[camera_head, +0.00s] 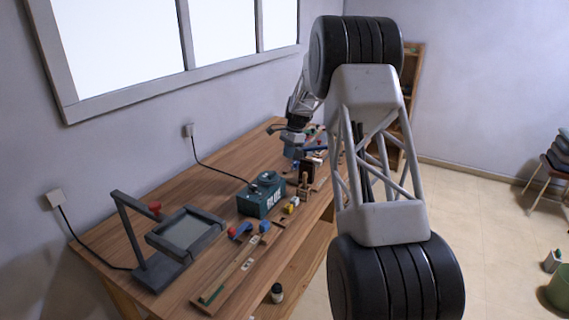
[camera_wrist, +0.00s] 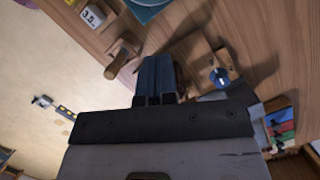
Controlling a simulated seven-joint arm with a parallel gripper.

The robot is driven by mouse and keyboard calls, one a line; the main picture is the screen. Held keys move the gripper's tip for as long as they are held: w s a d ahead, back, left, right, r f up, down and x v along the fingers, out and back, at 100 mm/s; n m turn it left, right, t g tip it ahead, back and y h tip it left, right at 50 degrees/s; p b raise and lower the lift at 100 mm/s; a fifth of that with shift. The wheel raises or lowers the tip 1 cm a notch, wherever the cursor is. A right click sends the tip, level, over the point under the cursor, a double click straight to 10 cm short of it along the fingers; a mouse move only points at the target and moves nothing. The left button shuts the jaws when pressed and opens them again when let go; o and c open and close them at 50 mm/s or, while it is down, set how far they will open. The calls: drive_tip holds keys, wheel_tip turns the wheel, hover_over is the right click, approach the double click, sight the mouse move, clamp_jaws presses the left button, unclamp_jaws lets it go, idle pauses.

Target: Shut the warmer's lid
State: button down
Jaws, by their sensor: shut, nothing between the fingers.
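A teal box lettered like "GLUE" (camera_head: 262,198), which looks like the warmer, stands on the bench in the head view. Dark rounded parts show on its top; whether its lid is up or down I cannot tell. A teal rounded thing (camera_wrist: 150,5) is cut off at the top edge of the wrist view and may be part of it. My gripper (camera_wrist: 157,72) is shut and empty, its dark blue fingers together above the wooden bench. In the head view my wrist is over the bench beyond the box, with the fingertips hard to make out.
A wooden peg piece (camera_wrist: 122,55) and a block with a blue knob (camera_wrist: 219,77) lie close to the fingers. A cube marked 3.5 (camera_wrist: 93,16) is near the bench edge. A grey framed stand (camera_head: 187,232) occupies the bench's near end.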

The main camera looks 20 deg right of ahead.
drive_tip(key=v, duration=0.6)
drive_tip(key=shift+s+r, duration=0.1)
drive_tip(key=shift+r, duration=0.05)
drive_tip(key=s+a+r+n+t+h, duration=0.1)
drive_tip(key=s+a+r+n, duration=0.3)
drive_tip(key=s, duration=0.7)
drive_tip(key=s+a+r+n, duration=0.1)
drive_tip(key=s+a+r, duration=0.2)
drive_tip(key=s+r, duration=0.55)
drive_tip(key=s+a+r+n+t+h, duration=0.1)
drive_tip(key=s+a+r+n, duration=0.2)
drive_tip(key=s, duration=1)
drive_tip(key=s+a+f+n, duration=0.1)
drive_tip(key=s+f+n, duration=0.1)
drive_tip(key=s, duration=0.9)
drive_tip(key=s+a+f+n+t, duration=0.1)
drive_tip(key=s+f+n, duration=0.1)
drive_tip(key=s, duration=1)
drive_tip(key=s+a+f+n+h, duration=0.1)
drive_tip(key=s+a+f+n, duration=0.1)
drive_tip(key=s, duration=1)
drive_tip(key=shift+t, duration=0.3)
drive_tip(key=shift+f, duration=0.15)
